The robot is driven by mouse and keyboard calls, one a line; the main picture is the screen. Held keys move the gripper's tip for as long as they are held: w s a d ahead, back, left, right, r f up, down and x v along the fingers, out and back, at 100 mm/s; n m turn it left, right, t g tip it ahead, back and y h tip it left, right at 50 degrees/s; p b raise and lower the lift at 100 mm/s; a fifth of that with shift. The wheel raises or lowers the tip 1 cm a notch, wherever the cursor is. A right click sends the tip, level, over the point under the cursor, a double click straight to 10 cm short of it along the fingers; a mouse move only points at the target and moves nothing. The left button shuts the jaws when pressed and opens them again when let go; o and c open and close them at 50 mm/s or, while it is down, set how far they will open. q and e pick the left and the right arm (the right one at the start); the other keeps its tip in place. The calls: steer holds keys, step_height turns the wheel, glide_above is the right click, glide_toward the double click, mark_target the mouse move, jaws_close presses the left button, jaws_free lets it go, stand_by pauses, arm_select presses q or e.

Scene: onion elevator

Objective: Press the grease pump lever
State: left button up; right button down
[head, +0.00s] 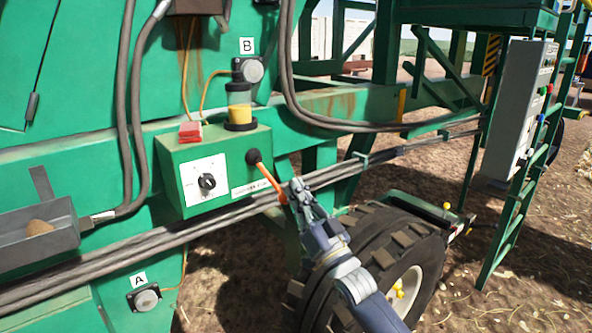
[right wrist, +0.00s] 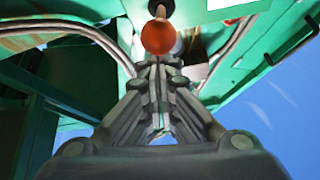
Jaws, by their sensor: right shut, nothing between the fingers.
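The grease pump lever (head: 269,177) is an orange rod that slants down to the right from a black pivot on the front of a green box (head: 222,148). My right gripper (head: 297,187) is at the lever's lower end, its fingers shut with nothing between them. In the right wrist view the lever's round orange end (right wrist: 158,37) is just beyond the shut fingertips (right wrist: 157,62). I cannot tell whether they touch. A yellow grease reservoir (head: 239,104) stands on the box. My left gripper is not in view.
Grey pipes (head: 225,222) run below the box. A large tyre (head: 385,262) is beneath my right arm. A grey control cabinet (head: 519,108) and green ladder (head: 510,228) stand at right. A grey tray (head: 38,236) is at left.

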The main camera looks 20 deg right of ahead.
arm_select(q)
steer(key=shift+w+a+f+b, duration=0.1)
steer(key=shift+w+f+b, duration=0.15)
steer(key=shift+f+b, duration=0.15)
arm_select(e)
steer(key=shift+w+a+f, duration=0.1)
steer(key=shift+w+f, duration=0.1)
steer(key=shift+f, duration=1.05)
step_height(320, 180, up, 5)
steer(key=p, duration=0.4)
arm_select(q)
steer(key=b, duration=0.1)
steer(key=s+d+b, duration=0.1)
steer(key=b, duration=0.1)
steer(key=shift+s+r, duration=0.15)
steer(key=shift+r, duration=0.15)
arm_select(e)
steer(key=v, duration=1.1)
steer(key=shift+w+d+f, duration=0.15)
steer(key=shift+d+f, duration=0.05)
steer(key=shift+d, duration=0.2)
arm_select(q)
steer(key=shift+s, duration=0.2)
